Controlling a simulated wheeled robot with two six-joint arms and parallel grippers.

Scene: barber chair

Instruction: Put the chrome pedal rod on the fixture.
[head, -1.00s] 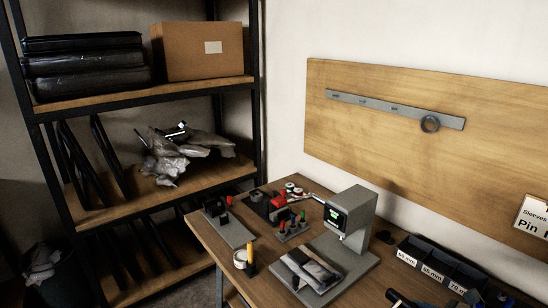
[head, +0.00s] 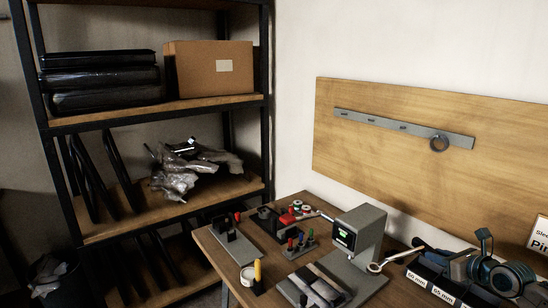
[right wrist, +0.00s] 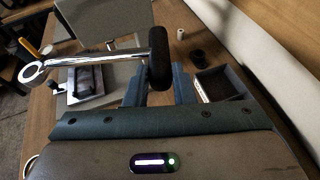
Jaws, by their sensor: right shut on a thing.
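The chrome pedal rod (head: 390,260) has a ring at one end and a black pad at the other. In the right wrist view the rod (right wrist: 98,58) points left, with its black pad (right wrist: 159,58) at the jaws. My right gripper (right wrist: 158,88) is shut on the pad end and holds the rod above the bench. In the head view this gripper (head: 440,256) is at the lower right. A grey stand with a green display (head: 366,232), perhaps the fixture, is left of and behind the rod. Its base plate bears a flat grey-and-black item (head: 318,285). My left gripper is not in view.
Labelled black bins (head: 425,278) stand at the bench's right, under my right arm. Small tool holders (head: 300,245) and a yellow-handled tool (head: 257,272) are at the left. A board (head: 400,130) hangs on the wall. A shelf rack (head: 150,115) stands behind left.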

